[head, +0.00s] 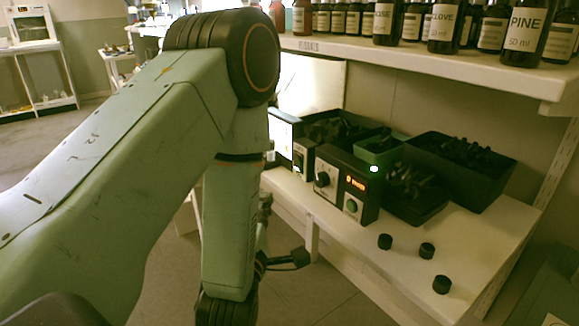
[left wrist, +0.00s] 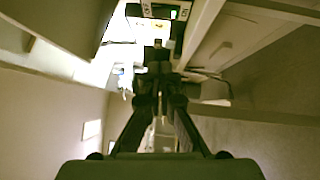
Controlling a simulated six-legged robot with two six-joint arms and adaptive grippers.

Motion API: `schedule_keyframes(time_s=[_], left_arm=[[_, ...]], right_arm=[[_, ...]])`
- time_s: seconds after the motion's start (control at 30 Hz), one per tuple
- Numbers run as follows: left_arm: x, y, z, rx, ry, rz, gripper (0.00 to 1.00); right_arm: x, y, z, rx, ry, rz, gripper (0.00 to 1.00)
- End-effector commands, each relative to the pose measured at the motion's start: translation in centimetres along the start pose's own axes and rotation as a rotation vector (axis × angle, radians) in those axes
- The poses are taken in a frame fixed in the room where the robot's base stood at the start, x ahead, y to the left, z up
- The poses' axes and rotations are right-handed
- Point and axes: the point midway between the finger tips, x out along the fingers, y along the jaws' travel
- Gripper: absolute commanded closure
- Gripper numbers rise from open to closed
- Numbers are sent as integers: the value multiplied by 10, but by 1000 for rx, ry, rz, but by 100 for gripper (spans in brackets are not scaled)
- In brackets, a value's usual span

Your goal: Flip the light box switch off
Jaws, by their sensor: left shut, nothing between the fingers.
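The light box (head: 283,131) stands at the left end of the bench, partly hidden behind my left arm; its panel glows white. Its small switch face (head: 299,158) shows a lit green lamp.
A black device (head: 345,184) with a knob and orange display stands right of the light box. Black bins (head: 465,170) and several loose caps (head: 427,250) lie on the bench (head: 470,235). A shelf (head: 420,62) of brown bottles overhangs it.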

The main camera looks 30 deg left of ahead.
Motion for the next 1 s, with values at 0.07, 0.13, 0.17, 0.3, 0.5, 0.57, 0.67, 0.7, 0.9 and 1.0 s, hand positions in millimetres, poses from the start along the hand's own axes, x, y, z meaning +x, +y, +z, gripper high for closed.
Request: schedule_keyframes(time_s=[0.07, 0.13, 0.17, 0.3, 0.5, 0.57, 0.67, 0.7, 0.9, 1.0], left_arm=[[3, 2, 1, 0, -1, 0, 100], [6, 2, 2, 0, -3, 1, 100], [6, 2, 2, 0, -3, 1, 100], [12, 3, 2, 0, -4, 2, 100], [18, 3, 2, 0, -5, 3, 100], [20, 3, 1, 1, -5, 3, 100], [23, 3, 0, 2, -4, 4, 100], [29, 3, 0, -1, -3, 8, 100], [68, 0, 0, -2, -3, 11, 100], [87, 0, 0, -1, -3, 11, 100]], right_arm=[[-8, 0, 0, 0, 0, 0, 60], [-14, 0, 0, 0, 0, 0, 60], [-17, 0, 0, 0, 0, 0, 60], [-29, 0, 0, 0, 0, 0, 60], [-47, 0, 0, 0, 0, 0, 60], [-52, 0, 0, 0, 0, 0, 60], [-61, 0, 0, 0, 0, 0, 60], [-62, 0, 0, 0, 0, 0, 60], [-59, 0, 0, 0, 0, 0, 60], [-54, 0, 0, 0, 0, 0, 60]])
